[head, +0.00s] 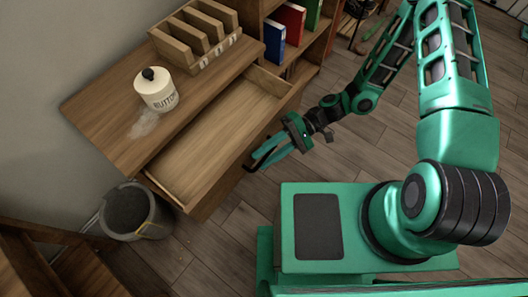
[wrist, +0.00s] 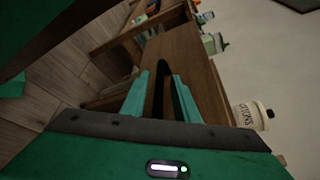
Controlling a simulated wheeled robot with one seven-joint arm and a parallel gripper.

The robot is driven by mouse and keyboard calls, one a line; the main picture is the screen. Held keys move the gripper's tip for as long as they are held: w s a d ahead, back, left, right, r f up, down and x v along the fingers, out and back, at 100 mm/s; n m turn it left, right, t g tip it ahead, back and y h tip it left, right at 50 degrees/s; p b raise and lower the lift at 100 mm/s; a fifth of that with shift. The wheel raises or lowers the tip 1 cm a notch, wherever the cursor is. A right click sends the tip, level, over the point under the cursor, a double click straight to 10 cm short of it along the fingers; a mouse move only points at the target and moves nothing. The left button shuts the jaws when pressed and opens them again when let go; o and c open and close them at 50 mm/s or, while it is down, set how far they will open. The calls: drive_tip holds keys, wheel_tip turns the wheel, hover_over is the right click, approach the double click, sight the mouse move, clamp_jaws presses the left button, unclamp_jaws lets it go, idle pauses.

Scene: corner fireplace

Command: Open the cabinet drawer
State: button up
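The wooden cabinet (head: 105,105) stands against the wall in the head view. Its drawer (head: 215,140) is pulled out, and its empty inside shows from above. My gripper (head: 257,163) is at the outer side of the drawer front, with its two fingers apart. In the wrist view the fingers (wrist: 161,78) point at the brown wooden front (wrist: 200,75). A dark curved strip lies between them; I cannot tell whether it is a handle or a shadow. Contact with the drawer is not clear.
A white lidded jar (head: 157,93) and a wooden rack (head: 196,35) stand on the cabinet top. A grey bucket (head: 128,208) is on the floor at the left. Shelves with coloured binders (head: 288,22) adjoin the cabinet.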

drive_tip(key=v, duration=1.1)
idle(0.4)
